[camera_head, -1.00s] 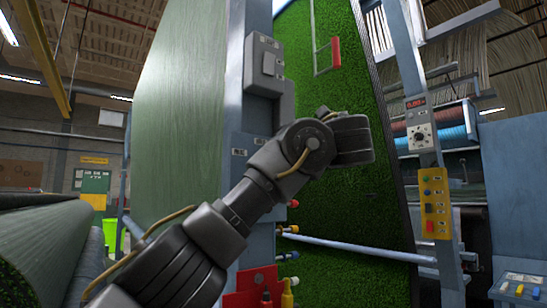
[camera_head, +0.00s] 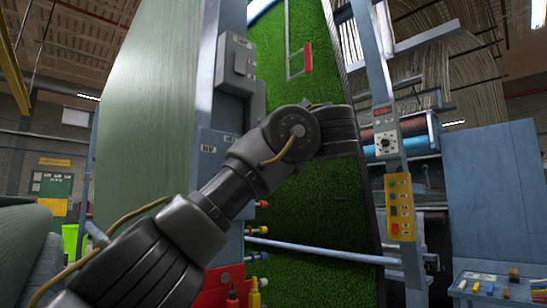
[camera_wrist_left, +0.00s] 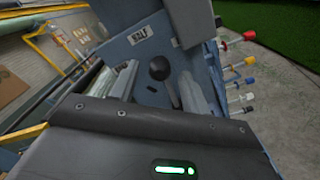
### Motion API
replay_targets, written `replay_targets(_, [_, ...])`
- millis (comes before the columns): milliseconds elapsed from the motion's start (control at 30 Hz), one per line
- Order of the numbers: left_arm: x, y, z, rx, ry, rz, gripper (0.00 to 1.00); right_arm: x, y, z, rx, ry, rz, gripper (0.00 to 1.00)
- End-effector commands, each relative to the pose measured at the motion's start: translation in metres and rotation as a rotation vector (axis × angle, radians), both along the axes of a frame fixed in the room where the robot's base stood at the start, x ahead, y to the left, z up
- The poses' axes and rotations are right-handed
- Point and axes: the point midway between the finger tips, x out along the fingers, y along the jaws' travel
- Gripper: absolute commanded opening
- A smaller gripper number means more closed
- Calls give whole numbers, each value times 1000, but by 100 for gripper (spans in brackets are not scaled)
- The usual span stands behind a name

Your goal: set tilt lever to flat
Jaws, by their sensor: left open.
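In the left wrist view a lever with a dark round knob (camera_wrist_left: 159,68) stands out from the blue-grey machine frame. I take it for the tilt lever. A white label (camera_wrist_left: 139,34) above it seems to read HALF. My left gripper (camera_wrist_left: 160,90) is open, with pale finger shapes on either side of the knob; contact cannot be made out. In the head view my left arm crosses the blue-grey post, and its gripper and the lever are hidden. My right gripper is not in view.
Coloured knobs (camera_wrist_left: 237,68) stick out of the frame beside the lever. Green turf (camera_head: 310,190) hangs behind my arm. A yellow button panel (camera_head: 400,205) is on the right post. A small console (camera_head: 490,288) stands at lower right.

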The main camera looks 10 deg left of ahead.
Motion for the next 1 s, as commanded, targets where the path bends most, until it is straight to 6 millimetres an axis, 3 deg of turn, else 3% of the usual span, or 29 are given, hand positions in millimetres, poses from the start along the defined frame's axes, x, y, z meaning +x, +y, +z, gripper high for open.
replay_targets(300, [-36,-43,-2,1,-1,-2,47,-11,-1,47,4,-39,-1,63])
replay_targets(500, [-46,-55,-1,0,0,-1,47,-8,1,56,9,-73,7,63])
replay_targets(800, [-47,-57,0,0,0,-1,47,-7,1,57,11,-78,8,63])
replay_targets(933, [-41,-59,-7,-14,-3,-14,47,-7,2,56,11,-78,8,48])
replay_targets(1000, [-28,-65,-24,-51,-15,-49,47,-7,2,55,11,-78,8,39])
